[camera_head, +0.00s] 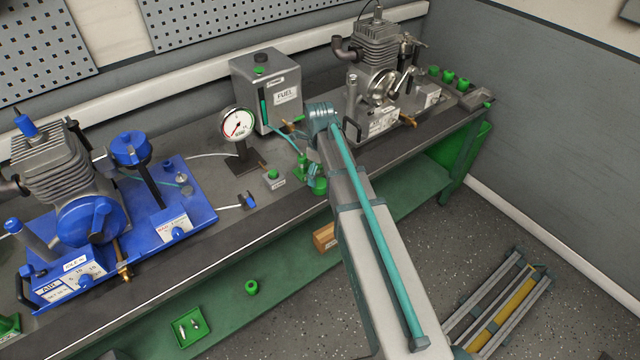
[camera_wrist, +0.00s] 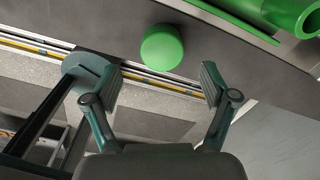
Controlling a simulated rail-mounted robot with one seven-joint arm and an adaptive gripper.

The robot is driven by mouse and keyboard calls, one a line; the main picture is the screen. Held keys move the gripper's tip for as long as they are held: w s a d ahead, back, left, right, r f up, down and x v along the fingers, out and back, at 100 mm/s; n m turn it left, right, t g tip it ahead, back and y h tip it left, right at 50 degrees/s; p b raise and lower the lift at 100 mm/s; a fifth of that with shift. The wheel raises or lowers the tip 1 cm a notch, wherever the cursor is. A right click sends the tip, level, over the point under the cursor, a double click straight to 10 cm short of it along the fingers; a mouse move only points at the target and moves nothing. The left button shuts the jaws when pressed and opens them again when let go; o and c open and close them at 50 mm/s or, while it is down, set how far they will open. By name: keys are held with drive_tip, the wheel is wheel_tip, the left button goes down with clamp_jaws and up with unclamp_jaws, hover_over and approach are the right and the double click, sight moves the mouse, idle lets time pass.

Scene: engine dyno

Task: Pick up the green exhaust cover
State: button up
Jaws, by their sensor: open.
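A round green cap (camera_wrist: 162,47), which looks like the exhaust cover, shows in the wrist view on a grey surface, near its edge. My gripper (camera_wrist: 165,84) is open and empty. Its two teal fingers are spread wide, and the cap lies beyond the fingertips, between their lines and apart from them. In the head view my arm reaches over the bench front and hides most of the gripper. Several small green caps (camera_head: 448,77) stand at the right end of the bench. I cannot tell which green part in the head view matches the wrist view's cap.
A larger green hollow part (camera_wrist: 292,12) lies right of the cap. The bench carries a blue engine (camera_head: 88,218), a dial gauge (camera_head: 238,124), a fuel tank (camera_head: 268,90) and a grey engine (camera_head: 378,58). A green tray (camera_head: 202,315) and green cup (camera_head: 252,287) sit lower down.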

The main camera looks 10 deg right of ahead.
sight(320, 183)
drive_tip(key=shift+w+f+p, duration=0.15)
drive_tip(key=shift+f+p, duration=1.1)
drive_tip(key=shift+f, duration=1.5)
drive_tip(key=c, duration=0.9)
